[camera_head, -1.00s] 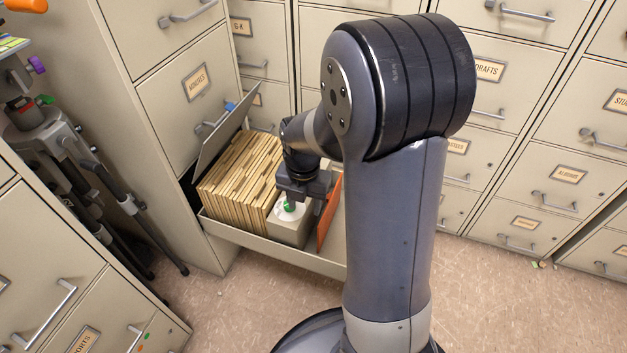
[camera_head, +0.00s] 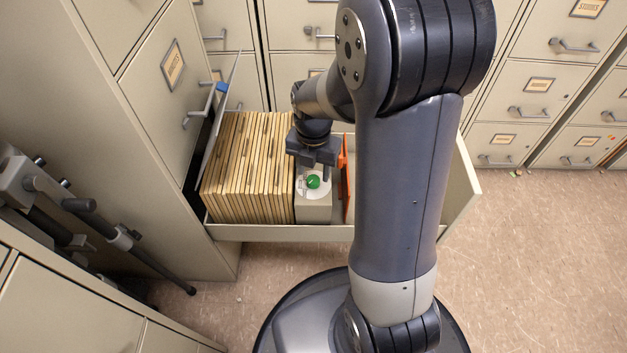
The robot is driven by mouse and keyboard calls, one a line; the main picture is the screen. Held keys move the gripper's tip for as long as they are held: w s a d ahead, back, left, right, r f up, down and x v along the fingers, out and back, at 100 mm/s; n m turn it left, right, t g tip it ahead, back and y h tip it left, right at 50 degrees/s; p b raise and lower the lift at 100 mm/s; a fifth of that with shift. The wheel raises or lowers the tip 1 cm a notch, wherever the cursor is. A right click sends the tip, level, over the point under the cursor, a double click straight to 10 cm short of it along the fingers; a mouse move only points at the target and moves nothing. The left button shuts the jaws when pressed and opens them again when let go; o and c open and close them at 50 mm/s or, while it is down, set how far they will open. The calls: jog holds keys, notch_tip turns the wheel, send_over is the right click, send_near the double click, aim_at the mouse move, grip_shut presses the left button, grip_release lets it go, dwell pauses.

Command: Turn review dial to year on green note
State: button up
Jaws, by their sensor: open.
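The review dial is a green knob (camera_head: 313,182) on a white round face, on top of a small grey box (camera_head: 314,211) inside the open drawer (camera_head: 285,232). Marks on the dial face are too small to read. My gripper (camera_head: 314,172) points down just above and behind the knob, with its fingers close to it. It is open, and I cannot tell whether a finger touches the knob. I see no green note that I can make out.
Tan folders (camera_head: 247,170) fill the drawer's left part, beside the dial box. An orange divider (camera_head: 347,180) stands to its right. Cabinets surround the drawer, and a folded tripod (camera_head: 75,215) stands at left. The floor (camera_head: 520,260) at right is clear.

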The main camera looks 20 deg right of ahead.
aim_at(313, 182)
jog(key=shift+f+b, duration=0.35)
jog(key=shift+f, duration=0.45)
jog(key=shift+f, duration=0.35)
jog(key=shift+c, duration=0.5)
jog(key=c, duration=0.6)
jog(key=shift+c, duration=0.2)
